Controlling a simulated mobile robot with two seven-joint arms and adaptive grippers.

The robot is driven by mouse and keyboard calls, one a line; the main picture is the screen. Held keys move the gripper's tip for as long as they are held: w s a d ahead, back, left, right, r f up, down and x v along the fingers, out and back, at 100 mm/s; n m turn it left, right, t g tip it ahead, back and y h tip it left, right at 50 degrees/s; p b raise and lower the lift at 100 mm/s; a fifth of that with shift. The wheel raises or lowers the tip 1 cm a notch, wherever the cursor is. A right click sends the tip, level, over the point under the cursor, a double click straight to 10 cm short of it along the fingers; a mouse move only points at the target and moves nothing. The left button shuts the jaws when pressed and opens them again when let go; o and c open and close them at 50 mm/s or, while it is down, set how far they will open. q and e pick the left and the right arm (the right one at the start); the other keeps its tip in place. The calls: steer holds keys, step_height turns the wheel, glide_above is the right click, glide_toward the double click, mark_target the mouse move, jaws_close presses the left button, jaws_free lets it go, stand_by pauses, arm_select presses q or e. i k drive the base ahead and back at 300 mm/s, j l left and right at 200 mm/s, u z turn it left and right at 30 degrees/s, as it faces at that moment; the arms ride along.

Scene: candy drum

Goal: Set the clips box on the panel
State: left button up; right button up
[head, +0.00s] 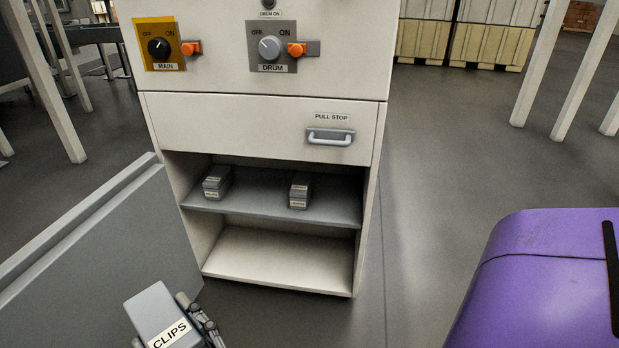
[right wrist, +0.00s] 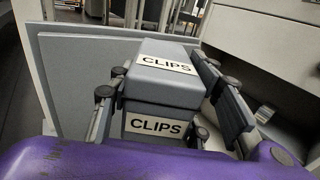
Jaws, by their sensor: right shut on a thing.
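The clips box (head: 158,308) is a small grey box with white CLIPS labels, near the bottom left of the head view. I cannot tell whether the two touch. My left gripper is not in view.
The white cabinet (head: 240,125) carries MAIN and DRUM switches and a PULL STOP drawer handle (head: 330,137). Its grey shelf (head: 260,205) holds two small labelled boxes, left (head: 216,182) and right (head: 300,191). The bottom compartment (head: 280,258) is empty.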

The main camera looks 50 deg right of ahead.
mark_target(280, 263)
steer(key=i+z, duration=0.15)
steer(key=z, duration=1.15)
steer(key=i+j, duration=0.25)
steer(key=j, duration=0.2)
steer(key=i+j, duration=0.25)
steer(key=j, duration=0.2)
